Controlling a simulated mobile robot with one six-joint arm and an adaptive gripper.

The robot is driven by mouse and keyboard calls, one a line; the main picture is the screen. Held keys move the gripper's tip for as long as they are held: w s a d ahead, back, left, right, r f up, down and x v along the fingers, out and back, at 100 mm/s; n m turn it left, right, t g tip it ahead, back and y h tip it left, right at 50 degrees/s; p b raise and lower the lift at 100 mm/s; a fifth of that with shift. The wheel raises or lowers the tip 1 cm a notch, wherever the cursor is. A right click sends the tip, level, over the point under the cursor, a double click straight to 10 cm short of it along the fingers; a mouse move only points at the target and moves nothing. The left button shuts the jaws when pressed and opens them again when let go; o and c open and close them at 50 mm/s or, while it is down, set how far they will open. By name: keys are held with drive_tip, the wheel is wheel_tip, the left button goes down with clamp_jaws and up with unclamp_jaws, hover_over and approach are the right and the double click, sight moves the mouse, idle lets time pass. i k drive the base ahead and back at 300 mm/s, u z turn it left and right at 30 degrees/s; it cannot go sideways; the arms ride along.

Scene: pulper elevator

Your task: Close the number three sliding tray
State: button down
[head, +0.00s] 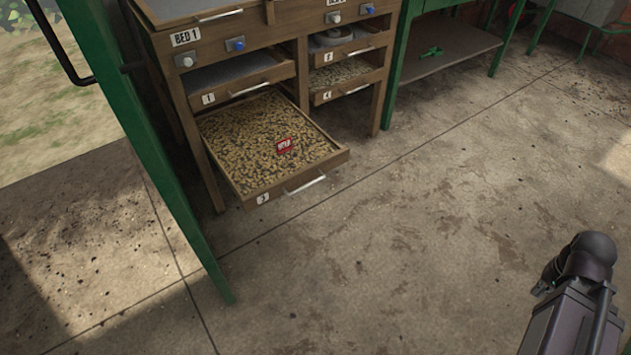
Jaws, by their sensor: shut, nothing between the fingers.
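The number three sliding tray (232,166) is pulled far out of the lower left slot of the wooden cabinet (240,58). It is full of small tan beans, and a red tag (284,145) with white lettering lies on them. Its front board has a pale bar handle (304,185) and a "3" label (263,198). A dark part of my own body shows at the lower right, well apart from the tray. I cannot make out my gripper's fingers in this view.
Tray 1 (242,90) above sticks out a little. Trays 2 (347,52) and 4 (344,88) are at the right. A green post (165,200) stands close left of the cabinet. The concrete floor (420,230) in front is clear.

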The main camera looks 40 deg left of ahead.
sight(242, 137)
drive_tip(key=z, duration=0.15)
drive_tip(key=k, duration=1.6)
drive_tip(key=u, duration=0.95)
drive_tip(key=i, duration=1)
